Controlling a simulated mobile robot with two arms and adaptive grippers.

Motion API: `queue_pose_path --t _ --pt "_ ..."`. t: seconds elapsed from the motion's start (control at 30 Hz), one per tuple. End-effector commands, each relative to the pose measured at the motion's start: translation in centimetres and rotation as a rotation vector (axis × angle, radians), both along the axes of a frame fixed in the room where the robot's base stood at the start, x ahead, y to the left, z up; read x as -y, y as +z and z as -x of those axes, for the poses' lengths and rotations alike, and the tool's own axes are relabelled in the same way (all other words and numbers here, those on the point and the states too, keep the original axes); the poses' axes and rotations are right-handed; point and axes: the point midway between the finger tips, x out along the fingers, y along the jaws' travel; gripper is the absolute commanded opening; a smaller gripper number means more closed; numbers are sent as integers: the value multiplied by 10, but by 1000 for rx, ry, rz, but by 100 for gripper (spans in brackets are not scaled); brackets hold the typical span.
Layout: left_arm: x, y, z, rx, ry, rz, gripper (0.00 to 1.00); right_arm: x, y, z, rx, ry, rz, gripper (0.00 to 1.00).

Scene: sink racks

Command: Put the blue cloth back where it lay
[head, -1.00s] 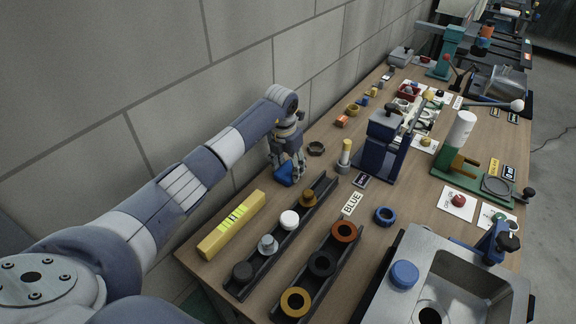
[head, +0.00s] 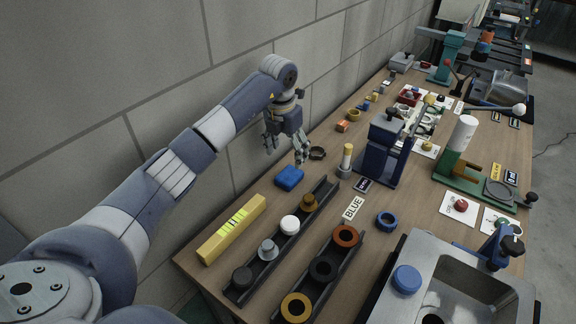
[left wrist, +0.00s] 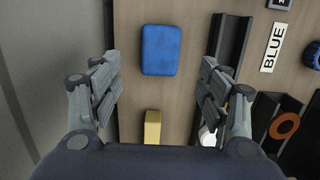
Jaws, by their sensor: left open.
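The blue cloth (head: 289,178) is a folded blue pad lying flat on the wooden table, between the wall side and the far end of the left rack. It also shows whole in the left wrist view (left wrist: 161,50), with bare table around it. My left gripper (head: 286,156) is open and empty above the cloth, clear of it. In the left wrist view its two fingers (left wrist: 160,95) are spread wide to either side, with nothing between them touching. My right gripper is not in view.
Two dark racks (head: 330,186) holding knobs and rings stand right and nearer. A BLUE label (head: 353,208), a blue clamp stand (head: 381,150) and a sink (head: 455,275) are farther right. The wall is close behind.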

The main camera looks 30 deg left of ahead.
Motion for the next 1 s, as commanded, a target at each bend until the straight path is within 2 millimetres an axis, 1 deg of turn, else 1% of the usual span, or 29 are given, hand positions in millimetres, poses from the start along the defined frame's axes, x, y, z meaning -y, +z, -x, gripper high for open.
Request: queue_pose_path --t 0.03,0.1,0.23,0.4,0.83,0.93,1.0 --pt "-1 9 1 3 0 -2 69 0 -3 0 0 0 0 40" --pt "-1 20 2 2 1 -1 69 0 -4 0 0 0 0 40" --pt "-1 33 4 1 0 0 69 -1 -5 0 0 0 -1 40" --pt "-1 38 5 -2 0 0 69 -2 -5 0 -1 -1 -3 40" --pt "-1 39 5 -1 1 0 69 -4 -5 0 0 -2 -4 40" --pt "-1 46 5 -1 1 0 69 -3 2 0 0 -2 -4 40" --pt "-1 57 5 0 1 0 69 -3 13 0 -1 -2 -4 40"
